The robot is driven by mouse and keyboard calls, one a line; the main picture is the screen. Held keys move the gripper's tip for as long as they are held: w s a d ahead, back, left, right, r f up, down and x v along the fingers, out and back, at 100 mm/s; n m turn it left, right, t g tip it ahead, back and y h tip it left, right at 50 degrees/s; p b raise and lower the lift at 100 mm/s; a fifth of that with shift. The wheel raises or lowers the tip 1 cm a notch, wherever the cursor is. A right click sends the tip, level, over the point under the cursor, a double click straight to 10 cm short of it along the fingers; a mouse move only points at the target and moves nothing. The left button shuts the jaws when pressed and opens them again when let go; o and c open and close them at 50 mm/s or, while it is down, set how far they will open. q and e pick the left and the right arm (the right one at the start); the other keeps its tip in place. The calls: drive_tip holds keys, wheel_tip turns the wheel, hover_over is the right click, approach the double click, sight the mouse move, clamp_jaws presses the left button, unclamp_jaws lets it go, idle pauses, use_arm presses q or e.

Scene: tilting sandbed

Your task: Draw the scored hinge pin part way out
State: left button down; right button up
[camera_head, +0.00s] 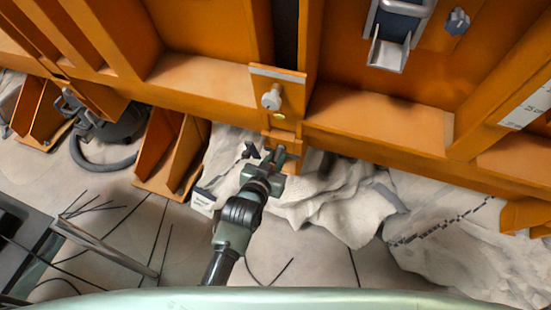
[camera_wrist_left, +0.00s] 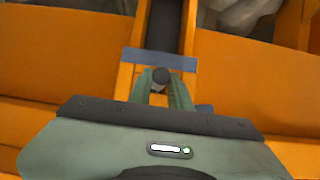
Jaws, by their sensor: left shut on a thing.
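My left gripper (camera_head: 276,156) reaches up to a small orange bracket (camera_head: 284,136) at the foot of the orange frame. In the left wrist view its two green fingers (camera_wrist_left: 161,93) are shut on the hinge pin (camera_wrist_left: 161,76), whose dark round end shows between them. The fingers and the bracket hide most of the pin. I cannot make out score marks on it, nor how far it stands out. Above the bracket, a silver round-headed knob (camera_head: 271,98) sticks out of an orange plate with a pale top edge (camera_head: 278,73). My right gripper is not in view.
The orange ribbed frame (camera_head: 200,80) spans the view. A silver bracket (camera_head: 389,53) and a dark knob (camera_head: 457,20) sit upper right. Crumpled pale sheeting (camera_head: 335,200) lies below the frame. A dark hose (camera_head: 90,160) is at left. Orange gussets (camera_head: 172,152) stick out beside the arm.

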use_arm(q)
drive_tip(key=shift+r, duration=0.1)
drive_tip(key=shift+s, duration=0.15)
idle(0.3)
drive_tip(key=shift+s+a+f+p, duration=0.2)
drive_tip(key=shift+s+p, duration=0.15)
drive_tip(key=shift+s, duration=0.25)
drive_tip(key=shift+s+a+f+p, duration=0.1)
drive_tip(key=shift+s+a+p, duration=0.15)
drive_tip(key=shift+s, duration=0.3)
